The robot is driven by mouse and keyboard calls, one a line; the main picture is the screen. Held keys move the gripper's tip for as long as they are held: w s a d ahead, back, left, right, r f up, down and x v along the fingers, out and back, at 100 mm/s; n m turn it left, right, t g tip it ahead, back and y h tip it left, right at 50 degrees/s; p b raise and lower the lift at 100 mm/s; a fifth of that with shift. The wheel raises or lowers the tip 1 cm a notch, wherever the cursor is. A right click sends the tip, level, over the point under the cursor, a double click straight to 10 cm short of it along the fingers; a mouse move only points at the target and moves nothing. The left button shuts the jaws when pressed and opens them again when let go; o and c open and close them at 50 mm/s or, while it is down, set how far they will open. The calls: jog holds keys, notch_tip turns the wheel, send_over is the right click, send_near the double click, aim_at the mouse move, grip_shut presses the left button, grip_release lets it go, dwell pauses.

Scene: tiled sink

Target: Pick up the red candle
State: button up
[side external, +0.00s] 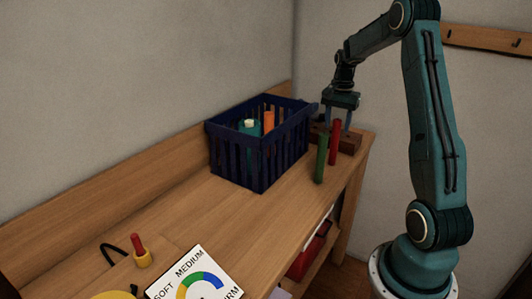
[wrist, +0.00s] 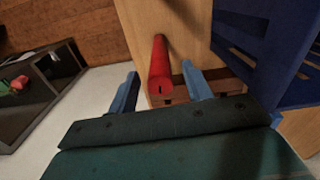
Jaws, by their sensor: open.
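The red candle (side external: 335,142) stands upright near the right end of the wooden bench, at a dark wooden block (side external: 349,143). In the wrist view the red candle (wrist: 160,68) lies between the two blue fingers of my gripper (wrist: 160,88), with gaps on both sides. My gripper (side external: 340,117) is open and points down at the candle's top in the side view. I cannot tell whether the candle sits in the block or in front of it. A green candle (side external: 320,158) stands upright just left of the red one in the side view.
A dark blue slatted basket (side external: 262,165) holding an orange item (side external: 269,121) and a teal bottle (side external: 250,126) stands left of the candles; it is close on the right in the wrist view (wrist: 270,45). A gauge card (side external: 195,275) lies at the front. The middle bench is clear.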

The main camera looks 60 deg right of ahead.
aim_at(335, 143)
jog(key=shift+f, duration=1.2)
grip_shut()
